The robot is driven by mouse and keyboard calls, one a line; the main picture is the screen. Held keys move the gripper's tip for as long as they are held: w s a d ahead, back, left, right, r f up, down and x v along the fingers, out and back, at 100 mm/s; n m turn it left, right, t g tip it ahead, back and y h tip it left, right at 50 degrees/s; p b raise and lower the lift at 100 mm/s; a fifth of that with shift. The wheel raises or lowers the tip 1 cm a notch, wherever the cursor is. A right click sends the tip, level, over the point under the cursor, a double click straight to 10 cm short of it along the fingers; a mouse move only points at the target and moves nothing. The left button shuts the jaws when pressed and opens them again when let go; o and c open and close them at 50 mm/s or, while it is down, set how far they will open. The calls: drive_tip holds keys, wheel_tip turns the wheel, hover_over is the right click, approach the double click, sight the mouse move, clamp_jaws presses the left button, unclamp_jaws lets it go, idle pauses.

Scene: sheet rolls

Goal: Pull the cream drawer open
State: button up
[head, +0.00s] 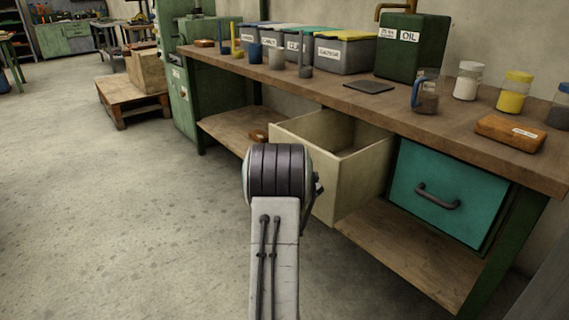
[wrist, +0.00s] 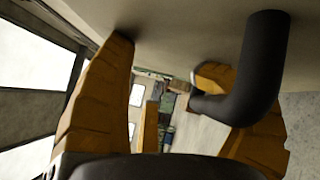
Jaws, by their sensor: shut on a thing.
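The cream drawer (head: 352,182) stands well out from under the workbench in the head view, its empty-looking inside showing from above. Its front is mostly hidden behind my arm. In the wrist view, the pale drawer front (wrist: 190,25) fills the top, with a dark curved handle (wrist: 262,70) standing out from it. My gripper (wrist: 163,60) has its orange fingers around the handle and is shut on it. The right finger is partly hidden behind the handle. My gripper is hidden by my own arm in the head view.
A teal drawer (head: 440,190) sits shut to the right of the cream one. The workbench top (head: 330,88) carries bins, jars, a mug and an oil can. A lower shelf (head: 415,255) runs beneath. The concrete floor (head: 120,220) at left is clear.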

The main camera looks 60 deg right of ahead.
drive_tip(key=r+h, duration=0.1)
drive_tip(key=r, duration=0.3)
drive_tip(key=a+r+t+h, duration=0.1)
drive_tip(key=r, duration=0.2)
drive_tip(key=shift+s+h, duration=0.3)
drive_tip(key=shift+s, duration=0.05)
drive_tip(key=g+y, duration=0.1)
drive_tip(key=y, duration=0.1)
approach(286, 140)
drive_tip(key=shift+s+a+f, duration=0.2)
drive_tip(key=shift+a+f, duration=0.2)
drive_tip(key=shift+f, duration=0.45)
drive_tip(key=shift+s+a+f, duration=0.25)
drive_tip(key=shift+a+f, duration=0.15)
drive_tip(key=shift+f, duration=0.4)
drive_tip(key=shift+s+a+f, duration=0.2)
drive_tip(key=shift+a+f, duration=0.15)
drive_tip(key=shift+f, duration=0.5)
drive_tip(key=shift+w+y, duration=0.1)
drive_tip(key=shift+y, duration=0.2)
